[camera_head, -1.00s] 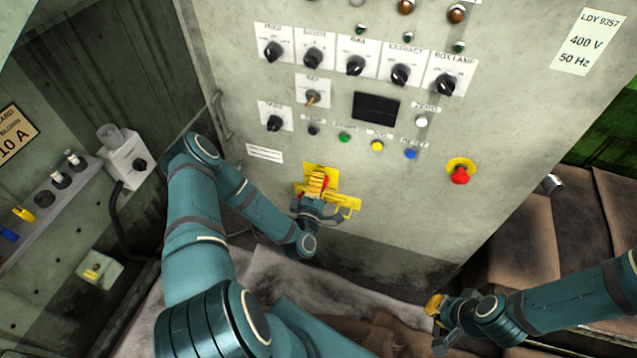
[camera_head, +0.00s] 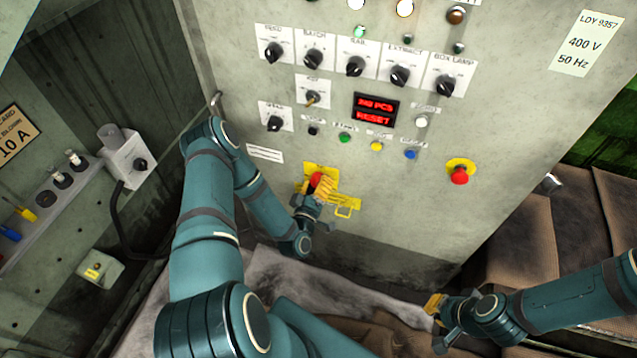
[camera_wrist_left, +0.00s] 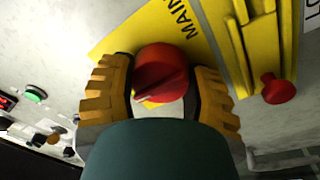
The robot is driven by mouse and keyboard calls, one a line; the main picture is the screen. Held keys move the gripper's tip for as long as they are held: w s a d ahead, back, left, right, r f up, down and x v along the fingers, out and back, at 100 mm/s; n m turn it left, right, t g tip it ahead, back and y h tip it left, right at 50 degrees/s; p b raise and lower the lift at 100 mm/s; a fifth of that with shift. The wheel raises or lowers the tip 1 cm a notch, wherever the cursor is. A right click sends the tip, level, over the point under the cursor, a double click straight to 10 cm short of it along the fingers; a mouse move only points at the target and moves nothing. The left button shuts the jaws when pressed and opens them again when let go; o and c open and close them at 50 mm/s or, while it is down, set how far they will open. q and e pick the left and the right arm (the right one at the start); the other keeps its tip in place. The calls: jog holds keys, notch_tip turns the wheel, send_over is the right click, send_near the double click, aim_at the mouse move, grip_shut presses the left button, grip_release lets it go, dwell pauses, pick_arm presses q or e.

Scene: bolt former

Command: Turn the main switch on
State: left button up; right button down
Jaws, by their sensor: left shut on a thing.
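The main switch is a red rotary knob (camera_wrist_left: 161,72) on a yellow plate marked "MAIN" (camera_wrist_left: 130,38). In the head view the red knob (camera_head: 316,181) sits on the yellow plate (camera_head: 327,170) low on the grey cabinet. My left gripper (camera_head: 319,190) is at the knob, and in the left wrist view its yellow fingers (camera_wrist_left: 161,90) are on both sides of it, shut on it. The panel display (camera_head: 375,109) shows lit red text. My right gripper (camera_head: 436,304) is at the lower right, away from the panel; its finger opening is unclear.
A yellow bracket (camera_head: 347,207) is right beside the switch, and a red-ended pin (camera_wrist_left: 278,89) shows by it. A red emergency button (camera_head: 459,175) is further right. Several knobs and buttons are above. A box with a knob (camera_head: 125,157) is at the left.

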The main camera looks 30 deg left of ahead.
pick_arm(q)
jog(key=shift+a, duration=0.1)
dwell(0.5)
jog(key=o, duration=1.3)
jog(key=shift+c, duration=0.2)
jog(key=shift+s, duration=0.1)
jog(key=v, duration=1.2)
